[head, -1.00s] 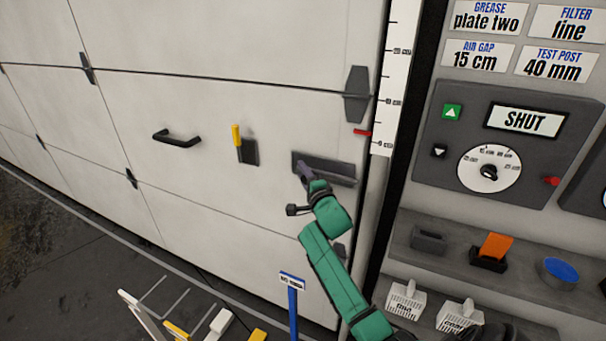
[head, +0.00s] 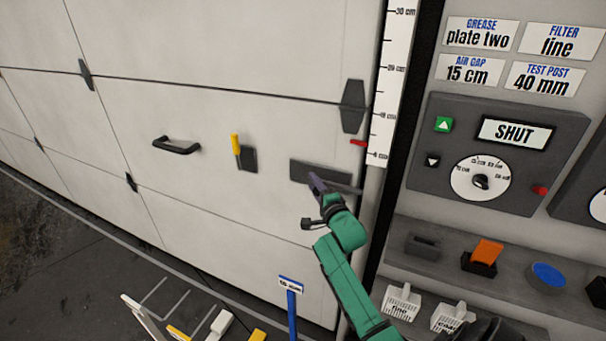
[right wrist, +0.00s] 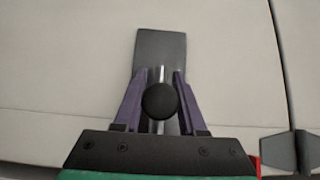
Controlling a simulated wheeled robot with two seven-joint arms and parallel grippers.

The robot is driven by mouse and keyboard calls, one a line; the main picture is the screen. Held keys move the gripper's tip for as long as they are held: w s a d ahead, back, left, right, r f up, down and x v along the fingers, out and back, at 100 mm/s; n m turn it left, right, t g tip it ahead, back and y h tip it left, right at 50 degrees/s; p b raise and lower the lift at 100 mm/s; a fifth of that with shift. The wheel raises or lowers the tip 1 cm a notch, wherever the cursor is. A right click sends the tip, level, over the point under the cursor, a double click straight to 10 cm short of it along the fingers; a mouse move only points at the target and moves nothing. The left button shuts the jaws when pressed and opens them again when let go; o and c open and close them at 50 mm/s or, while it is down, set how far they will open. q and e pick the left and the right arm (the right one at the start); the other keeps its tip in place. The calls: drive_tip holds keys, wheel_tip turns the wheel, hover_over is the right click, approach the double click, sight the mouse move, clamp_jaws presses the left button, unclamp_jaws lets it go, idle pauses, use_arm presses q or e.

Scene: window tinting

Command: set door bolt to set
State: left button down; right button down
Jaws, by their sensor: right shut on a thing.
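The door bolt is a dark plate (head: 304,168) on the white sectional door, near its right edge; it also shows in the right wrist view (right wrist: 160,44). A metal rod (right wrist: 160,73) and a round black knob (right wrist: 158,101) lie on the plate. My right gripper (head: 316,182) is at the plate, its purple fingers on either side of the knob and shut on it. In the head view the rod reaches slightly past the plate's right end, toward the door edge. The fingers partly hide the bolt in the head view. My left gripper is not in view.
A black handle (head: 176,146) and a yellow-handled lever (head: 237,146) are left on the door. A ruler strip (head: 393,80) stands by the door edge. Right are a control panel (head: 455,118) reading SHUT and a shelf (head: 400,240) with items. A blue post (head: 292,312) stands below.

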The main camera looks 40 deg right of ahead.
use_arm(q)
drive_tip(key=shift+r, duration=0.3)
use_arm(e)
drive_tip(key=shift+s+d+f, duration=0.15)
drive_tip(key=shift+s+d, duration=0.05)
drive_tip(key=shift+s, duration=0.2)
drive_tip(key=shift+c, duration=2.4)
unclamp_jaws()
drive_tip(key=shift+s+d, duration=0.1)
use_arm(q)
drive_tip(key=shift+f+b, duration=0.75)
drive_tip(key=shift+b, duration=0.15)
use_arm(e)
drive_tip(key=v, duration=1.4)
drive_tip(key=shift+s, duration=0.3)
